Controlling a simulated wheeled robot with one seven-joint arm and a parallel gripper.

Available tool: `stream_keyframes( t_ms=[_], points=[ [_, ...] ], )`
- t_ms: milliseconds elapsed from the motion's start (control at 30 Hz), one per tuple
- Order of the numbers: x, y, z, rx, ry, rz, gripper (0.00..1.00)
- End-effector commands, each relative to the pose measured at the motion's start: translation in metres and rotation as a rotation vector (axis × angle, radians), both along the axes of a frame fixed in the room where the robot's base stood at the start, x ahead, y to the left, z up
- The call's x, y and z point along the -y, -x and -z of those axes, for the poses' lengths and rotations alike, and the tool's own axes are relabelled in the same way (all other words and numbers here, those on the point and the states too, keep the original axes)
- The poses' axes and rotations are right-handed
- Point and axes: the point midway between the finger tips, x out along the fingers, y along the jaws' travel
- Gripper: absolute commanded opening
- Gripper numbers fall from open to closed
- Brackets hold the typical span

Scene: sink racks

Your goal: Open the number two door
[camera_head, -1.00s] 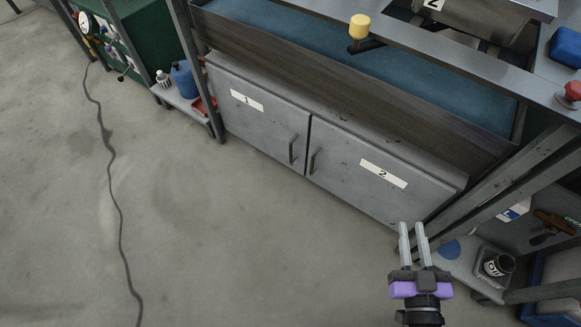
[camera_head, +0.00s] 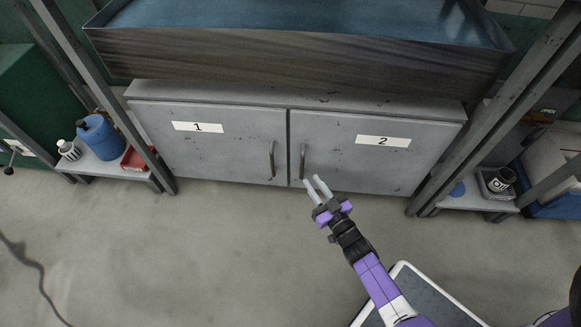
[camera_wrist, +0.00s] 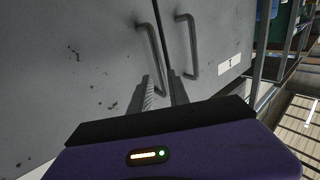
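The grey number two door (camera_head: 375,155) is closed, on the right of the cabinet, with a white "2" label (camera_head: 383,142). Its upright bar handle (camera_head: 303,160) is near the centre seam. My gripper (camera_head: 314,181) is open, its fingertips at the lower end of that handle. In the wrist view the number two handle (camera_wrist: 151,45) runs down toward the gap between my two fingers (camera_wrist: 162,84). I cannot tell whether they touch it. The number one door (camera_head: 210,140) is closed, with its handle (camera_head: 271,160); that handle is right of my fingers in the wrist view (camera_wrist: 188,45).
A shelf (camera_head: 105,167) with a blue jug (camera_head: 101,137) stands at left. A sink basin (camera_head: 300,52) is above the cabinet.

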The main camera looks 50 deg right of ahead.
Motion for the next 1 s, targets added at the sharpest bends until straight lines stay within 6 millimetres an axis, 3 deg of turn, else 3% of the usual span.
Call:
stream_keyframes(
  t_ms=[500,933,1000],
  points=[
    [0.021,-0.063,0.001,0.004,-0.005,0.000,0.22],
    [0.024,-0.073,0.000,0.002,-0.005,0.001,0.22],
    [0.024,-0.073,0.000,0.002,-0.005,0.001,0.08]
  ],
)
